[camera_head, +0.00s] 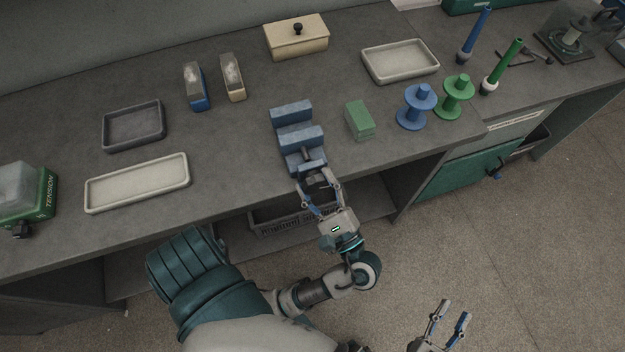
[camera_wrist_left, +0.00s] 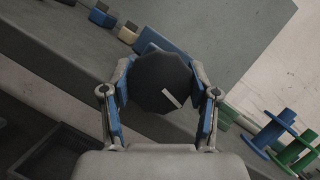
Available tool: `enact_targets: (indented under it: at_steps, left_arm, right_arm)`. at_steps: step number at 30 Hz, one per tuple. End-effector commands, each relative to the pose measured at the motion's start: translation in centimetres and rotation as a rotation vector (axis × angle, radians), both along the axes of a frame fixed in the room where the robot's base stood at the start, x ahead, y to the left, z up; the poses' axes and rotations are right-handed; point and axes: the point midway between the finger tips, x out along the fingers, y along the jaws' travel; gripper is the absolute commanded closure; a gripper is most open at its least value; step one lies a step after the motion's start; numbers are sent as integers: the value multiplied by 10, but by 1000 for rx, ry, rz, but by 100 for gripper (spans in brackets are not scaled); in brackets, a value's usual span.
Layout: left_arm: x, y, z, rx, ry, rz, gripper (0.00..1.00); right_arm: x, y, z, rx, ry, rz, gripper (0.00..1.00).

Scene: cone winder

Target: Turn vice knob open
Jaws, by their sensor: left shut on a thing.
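The blue vice (camera_head: 295,135) stands at the front edge of the grey bench. Its dark knob shows large in the left wrist view (camera_wrist_left: 160,84), round and faceted, with a pale line mark slanting down to the right. My left gripper (camera_head: 318,186) is at the front of the vice, shut on the knob, with one finger on each side of it (camera_wrist_left: 162,90). The gripper partly hides the knob in the head view. My right gripper (camera_head: 450,322) is open and empty, low in the head view, away from the bench.
A green block (camera_head: 360,120) stands right of the vice, with blue (camera_head: 417,108) and green (camera_head: 456,97) spools beyond it. A pale tray (camera_head: 138,183) and a dark tray (camera_head: 133,126) lie to the left. A dark basket (camera_head: 285,219) sits under the bench top.

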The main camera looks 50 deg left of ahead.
Motion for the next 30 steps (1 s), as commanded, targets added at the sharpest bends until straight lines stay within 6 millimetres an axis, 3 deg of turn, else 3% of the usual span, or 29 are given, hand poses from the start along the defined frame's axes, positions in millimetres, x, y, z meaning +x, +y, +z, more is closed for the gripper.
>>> enact_targets:
  at_steps: [12,28,29,30]
  left_arm:
    - [-2,-1,-2,-77,-175,5,75]
    - [-2,0,-3,-87,-197,6,75]
    - [-2,0,-3,-87,-197,6,33]
    - [-2,0,-3,-87,-197,6,23]
  right_arm:
    - [1,-2,-21,-46,149,0,61]
    - [2,-1,-26,-53,171,-1,61]
    - [2,-1,-26,-53,172,-2,61]
    - [2,-1,-26,-52,172,-2,61]
